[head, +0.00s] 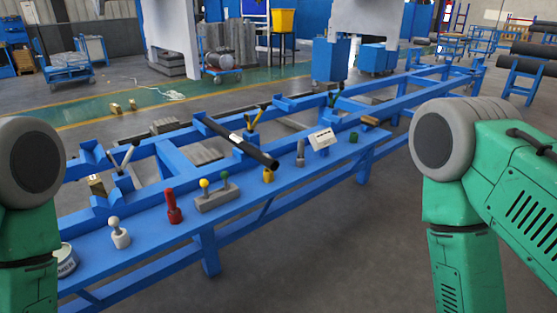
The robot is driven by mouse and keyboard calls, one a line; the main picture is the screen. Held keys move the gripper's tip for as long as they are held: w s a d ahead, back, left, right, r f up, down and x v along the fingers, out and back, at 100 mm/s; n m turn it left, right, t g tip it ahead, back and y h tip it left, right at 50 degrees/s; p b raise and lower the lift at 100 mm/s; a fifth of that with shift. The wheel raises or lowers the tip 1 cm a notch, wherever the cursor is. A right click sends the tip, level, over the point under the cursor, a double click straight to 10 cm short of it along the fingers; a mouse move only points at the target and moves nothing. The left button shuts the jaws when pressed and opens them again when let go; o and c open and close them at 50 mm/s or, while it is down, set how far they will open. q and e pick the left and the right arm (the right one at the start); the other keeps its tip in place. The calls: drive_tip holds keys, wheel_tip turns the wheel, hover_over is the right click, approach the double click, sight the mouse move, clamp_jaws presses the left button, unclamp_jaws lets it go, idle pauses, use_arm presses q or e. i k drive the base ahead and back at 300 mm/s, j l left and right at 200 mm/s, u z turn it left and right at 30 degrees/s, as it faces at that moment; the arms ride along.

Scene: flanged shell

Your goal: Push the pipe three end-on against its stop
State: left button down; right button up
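A dark pipe (248,147) with a small white label (236,138) lies slantwise across the blue frame (172,160), its near end reaching over the bench top. Whether this is pipe three cannot be read. A thinner dark length (165,133) lies along the back of the frame. Blue upright brackets (108,207) stand on the frame; which one is the stop I cannot tell. My left and right green arms show at the picture's sides, both apart from the pipe. Both grippers are out of view.
Along the bench stand a white tin (66,260), a white-knobbed post (120,235), a red tool (173,207), a grey lever box (216,199), a yellow item (268,175) and a white sign (322,138). More dark pipes (533,49) lie on a rack at right. The front floor is clear.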

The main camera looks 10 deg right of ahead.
sight(266, 158)
drive_tip(key=i+z, duration=0.3)
drive_tip(key=z, duration=0.15)
drive_tip(key=i+z, duration=0.25)
drive_tip(key=z, duration=0.25)
